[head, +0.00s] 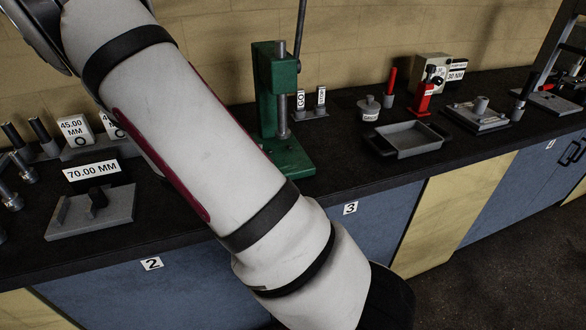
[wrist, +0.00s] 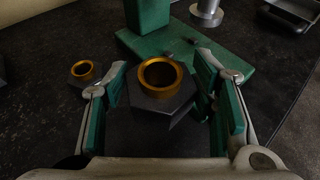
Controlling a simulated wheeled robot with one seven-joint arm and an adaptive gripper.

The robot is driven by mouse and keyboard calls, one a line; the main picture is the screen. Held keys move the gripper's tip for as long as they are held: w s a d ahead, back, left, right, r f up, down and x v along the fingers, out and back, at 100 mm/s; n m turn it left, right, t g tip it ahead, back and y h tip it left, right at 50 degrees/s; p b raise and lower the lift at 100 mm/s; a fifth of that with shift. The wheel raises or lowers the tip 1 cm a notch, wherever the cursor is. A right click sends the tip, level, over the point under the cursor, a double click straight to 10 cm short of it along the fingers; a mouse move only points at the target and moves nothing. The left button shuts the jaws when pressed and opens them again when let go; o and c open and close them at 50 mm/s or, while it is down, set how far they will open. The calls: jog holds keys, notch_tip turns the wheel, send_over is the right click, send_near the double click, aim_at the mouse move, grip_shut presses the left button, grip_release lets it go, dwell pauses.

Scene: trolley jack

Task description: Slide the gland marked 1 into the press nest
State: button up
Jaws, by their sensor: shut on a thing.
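In the wrist view my gripper (wrist: 160,86) is shut on a dark hexagonal gland (wrist: 172,112) with a gold ring at its top, between the green finger pads. No number shows on it, so I cannot tell whether it is the one marked 1. The green press (head: 275,95) stands on the bench in the head view; its base also shows in the wrist view (wrist: 208,66), beyond the held gland. I cannot make out the nest clearly; the gland hides part of that area. In the head view my gripper is out of sight.
A smaller gold-ringed part (wrist: 82,70) stands left of my gripper on the dark bench. A grey tray (head: 404,139), a red tool (head: 424,97) and a lidded pot (head: 369,107) stand right of the press. Size-marked blocks (head: 75,130) stand at left.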

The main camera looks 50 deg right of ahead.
jog(key=s+d+f+m+g, duration=0.1)
jog(key=s+d+m+g, duration=0.1)
jog(key=s, duration=0.2)
jog(key=s+d+f+m+g+b, duration=0.1)
jog(key=s+d+m+g, duration=0.1)
jog(key=s+g, duration=0.1)
jog(key=s+d+f+m+g, duration=0.1)
jog(key=s+d+m+g, duration=0.1)
jog(key=s, duration=0.3)
jog(key=shift+s+d+m+g, duration=0.15)
jog(key=shift+d+m+g, duration=0.15)
jog(key=shift+d+g, duration=0.15)
jog(key=shift+s+f+m, duration=0.1)
jog(key=shift+s+m, duration=0.2)
jog(key=shift+s, duration=0.15)
jog(key=shift+w, duration=0.15)
jog(key=shift+w+d+f+b, duration=0.15)
jog(key=shift+w+d+b, duration=0.25)
jog(key=shift+w, duration=0.4)
jog(key=shift+w+d+f+b, duration=0.25)
jog(key=shift+w+d+b, duration=0.65)
jog(key=shift+w, duration=0.65)
jog(key=shift+w+d+f+b, duration=0.2)
jog(key=shift+w+d+b, duration=0.7)
jog(key=shift+w, duration=0.65)
jog(key=shift+w+d+f+b, duration=0.25)
jog(key=shift+w+d+b, duration=0.45)
jog(key=shift+w+d, duration=0.65)
jog(key=shift+w+a, duration=0.2)
jog(key=shift+a, duration=0.05)
